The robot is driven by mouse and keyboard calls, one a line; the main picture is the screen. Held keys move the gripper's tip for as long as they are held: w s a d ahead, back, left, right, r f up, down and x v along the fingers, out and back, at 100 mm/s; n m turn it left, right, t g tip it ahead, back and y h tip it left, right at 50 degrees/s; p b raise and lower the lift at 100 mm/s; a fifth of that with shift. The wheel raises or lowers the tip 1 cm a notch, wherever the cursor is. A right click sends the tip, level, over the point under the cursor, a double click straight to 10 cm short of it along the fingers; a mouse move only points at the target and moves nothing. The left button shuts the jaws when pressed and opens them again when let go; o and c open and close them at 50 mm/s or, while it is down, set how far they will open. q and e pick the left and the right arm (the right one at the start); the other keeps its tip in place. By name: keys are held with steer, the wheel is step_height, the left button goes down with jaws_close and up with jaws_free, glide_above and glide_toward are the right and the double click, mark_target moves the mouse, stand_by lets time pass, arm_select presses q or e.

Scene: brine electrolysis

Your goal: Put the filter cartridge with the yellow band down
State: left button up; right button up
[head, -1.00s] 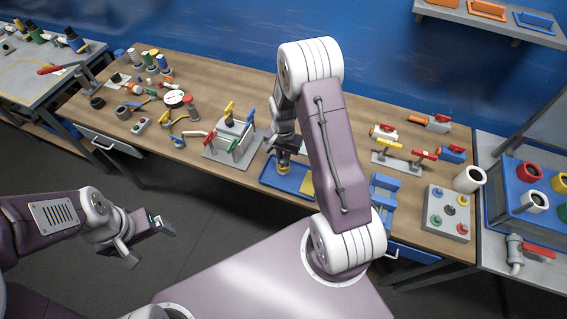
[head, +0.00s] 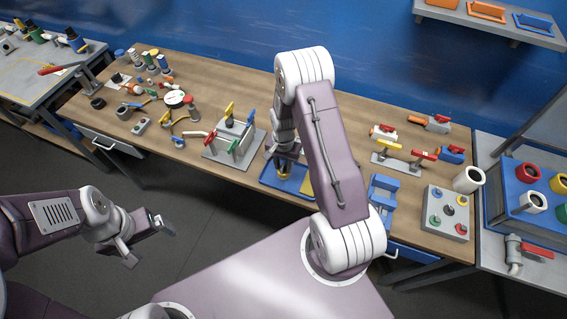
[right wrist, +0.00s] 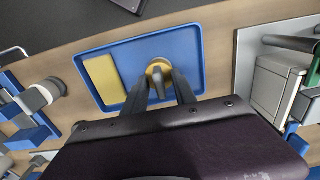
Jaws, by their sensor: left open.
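The filter cartridge with the yellow band (right wrist: 158,68) stands in a blue tray (right wrist: 194,48); the tray also shows in the head view (head: 269,179). My right gripper (head: 284,170) is at the tray, above and around the cartridge. In the right wrist view my right gripper's fingers (right wrist: 158,84) are spread, one on each side of the cartridge's dark upper part, apparently apart from it. The cartridge's lower end is partly hidden. My left gripper (head: 162,224) is open and empty over the floor, away from the bench.
A yellow block or pad (right wrist: 104,79) lies in the tray beside the cartridge. A grey plate with coloured levers (head: 232,140) stands left of the tray. A blue fixture (head: 382,190) is to its right. Several bottles and parts crowd the bench's left end.

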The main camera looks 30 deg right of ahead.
mark_target(283, 164)
step_height(283, 164, up, 11)
steer(key=b, duration=0.2)
steer(key=s+a+r+n, duration=0.2)
steer(key=s+a+n, duration=0.1)
steer(key=s+n, duration=0.2)
steer(key=s+a+r+n+t, duration=0.1)
steer(key=s+a+r+n, duration=0.1)
steer(key=s+a+n, duration=0.2)
steer(key=shift+s+a+r+n, duration=0.15)
steer(key=shift+s+a+n, duration=0.2)
steer(key=shift+s, duration=1.5)
